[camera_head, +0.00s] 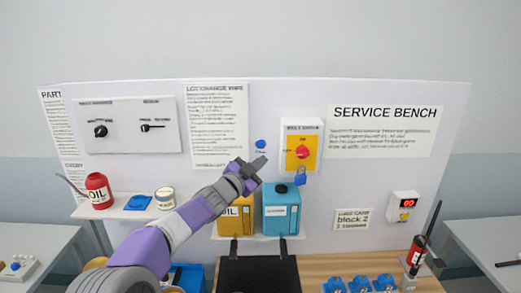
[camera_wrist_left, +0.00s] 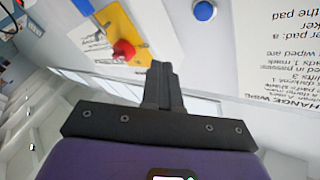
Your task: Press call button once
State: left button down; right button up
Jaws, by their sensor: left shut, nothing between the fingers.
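A small round blue button (camera_head: 260,144) sits on the white upright panel, with a tiny label under it that I cannot read for certain. It also shows in the left wrist view (camera_wrist_left: 204,10) near the top edge. My left gripper (camera_head: 259,163) is shut and empty. In the head view its fingertips lie just below the blue button. In the left wrist view the shut fingers (camera_wrist_left: 160,72) point up the picture, and the button appears beyond them to the right, apart from them. My right gripper is not in view.
Right of the button is a yellow plate with a red knob (camera_head: 302,152) and a blue padlock (camera_head: 300,177). A blue can (camera_head: 282,212) and a yellow can (camera_head: 229,222) stand below. A counter box (camera_head: 405,205) hangs at right.

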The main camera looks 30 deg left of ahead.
aim_at(261, 144)
pick_arm(q)
jog(key=shift+w, duration=0.15)
jog(key=shift+w, duration=0.1)
jog(key=w+a+p, duration=0.4)
jog(key=w+p, duration=0.3)
jog(key=shift+w+a, duration=0.15)
jog(key=shift+a, duration=0.2)
dwell(1.9)
jog(key=shift+w+a+p, duration=0.2)
jog(key=shift+w+p, duration=0.15)
jog(key=shift+p, duration=0.3)
